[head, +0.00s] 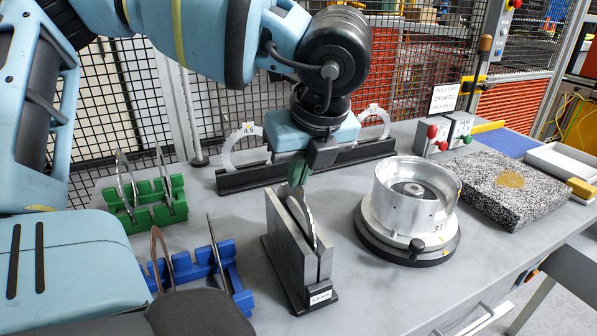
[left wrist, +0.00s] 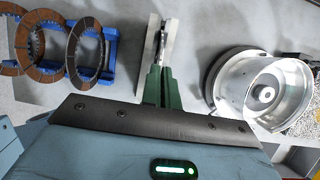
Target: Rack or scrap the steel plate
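The steel plate (head: 303,213) stands on edge in the slot of an upright grey block holder (head: 285,258) with a white label at its foot. Its toothed edge shows above the block. My left gripper (head: 298,173) points down over the holder, its green fingers at the plate's top edge. In the left wrist view the fingers (left wrist: 161,78) are close together with the plate (left wrist: 169,42) between them, so they look shut on it. A green rack (head: 150,205) holds steel plates and a blue rack (head: 213,264) holds brown-faced plates. My right gripper is not in view.
A black rail (head: 240,180) with pale rings stands behind the holder. A metal drum (head: 410,195) on a black base is right of it. Beyond are a speckled stone block (head: 510,190), a white tray (head: 560,165) and switch boxes (head: 445,133). The front table surface is clear.

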